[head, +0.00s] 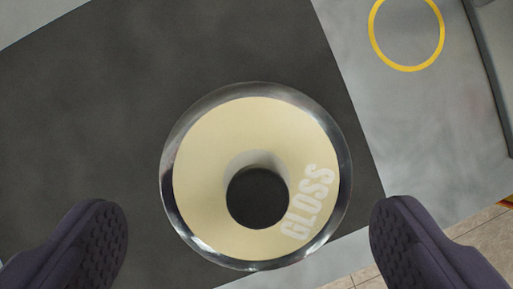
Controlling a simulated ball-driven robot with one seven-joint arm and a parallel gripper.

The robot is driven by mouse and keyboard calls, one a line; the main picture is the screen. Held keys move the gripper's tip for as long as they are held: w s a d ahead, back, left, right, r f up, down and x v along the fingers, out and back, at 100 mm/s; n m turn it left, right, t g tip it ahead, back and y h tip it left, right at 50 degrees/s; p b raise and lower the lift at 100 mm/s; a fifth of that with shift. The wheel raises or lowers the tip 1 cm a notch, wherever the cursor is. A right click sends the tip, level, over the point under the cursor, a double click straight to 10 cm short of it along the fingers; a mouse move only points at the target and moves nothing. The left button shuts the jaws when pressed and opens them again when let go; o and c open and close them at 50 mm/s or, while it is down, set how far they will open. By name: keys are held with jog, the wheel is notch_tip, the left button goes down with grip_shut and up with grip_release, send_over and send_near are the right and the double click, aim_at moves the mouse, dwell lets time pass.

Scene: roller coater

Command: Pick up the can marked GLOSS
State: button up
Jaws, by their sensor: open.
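The can marked GLOSS (207,198) is seen from above, between and ahead of my fingertips. It has a shiny metal rim, a cream top with GLOSS in pale letters at the lower right, and a dark round centre. My gripper (248,238) is open, with one dark ridged finger at the lower left and one at the lower right. Both fingers are apart from the can in the picture, with a gap on each side. The can's side wall is mostly hidden from this view.
The can stands on a dark mat (90,110) on a grey surface (440,150). A yellow ring marking (373,42) lies at the upper right and is empty. A dark raised edge (488,70) runs along the far right. Tiled floor (480,232) shows at the lower right.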

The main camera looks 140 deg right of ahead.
aim_at(255, 161)
jog(key=b+x, duration=0.2)
jog(key=x, duration=0.4)
jog(key=shift+d, duration=0.15)
jog(key=shift+r, duration=0.1)
jog(key=c, duration=1.6)
